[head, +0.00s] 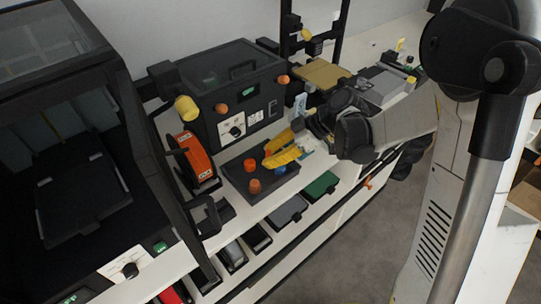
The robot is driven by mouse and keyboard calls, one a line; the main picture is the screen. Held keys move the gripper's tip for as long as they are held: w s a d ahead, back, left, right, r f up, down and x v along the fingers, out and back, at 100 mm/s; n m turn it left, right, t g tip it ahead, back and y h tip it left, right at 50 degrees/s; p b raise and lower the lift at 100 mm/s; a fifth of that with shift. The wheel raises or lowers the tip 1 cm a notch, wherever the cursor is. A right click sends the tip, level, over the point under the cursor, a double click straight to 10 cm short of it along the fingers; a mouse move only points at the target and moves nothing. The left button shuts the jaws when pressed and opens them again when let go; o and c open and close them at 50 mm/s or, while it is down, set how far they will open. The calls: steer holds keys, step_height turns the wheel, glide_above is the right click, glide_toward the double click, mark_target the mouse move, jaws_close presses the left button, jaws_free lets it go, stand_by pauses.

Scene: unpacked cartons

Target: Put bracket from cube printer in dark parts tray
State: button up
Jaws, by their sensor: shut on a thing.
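My gripper (307,128) is at the centre right, reaching in from the right above the dark parts tray's right side. It is shut on a yellow angled piece (283,151), which looks like the bracket. Its fingertips are partly hidden. The bracket is over the back right part of the dark parts tray (236,174); I cannot tell whether it touches the tray. In the tray are orange pieces (254,187) and a small blue piece (279,170). A black box-shaped machine (212,96), perhaps the cube printer, stands behind the tray.
A large dark printer (85,195) with an open front fills the left. An orange spool (197,157) stands left of the tray. A frame printer with a tan plate (322,74) stands behind my gripper. Several bins (287,211) sit on the shelf below the bench.

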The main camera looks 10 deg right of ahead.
steer(key=shift+f, duration=0.2)
steer(key=o, duration=0.8)
steer(key=shift+r, duration=0.1)
steer(key=shift+d+r, duration=0.1)
steer(key=shift+r, duration=0.2)
steer(key=p+v, duration=0.4)
steer(key=v, duration=0.8)
steer(key=shift+s+d+r+m+t+h, duration=1)
steer(key=shift+s+m+h, duration=0.45)
steer(key=shift+s+m, duration=1.2)
steer(key=shift+s+d+r+m+t+h, duration=0.7)
steer(key=shift+s+r+m+h, duration=0.65)
steer(key=shift+s+m, duration=1.25)
steer(key=shift+s+d+r+m+t+h, duration=0.85)
steer(key=shift+s+m+h, duration=0.75)
steer(key=shift+s+m, duration=1)
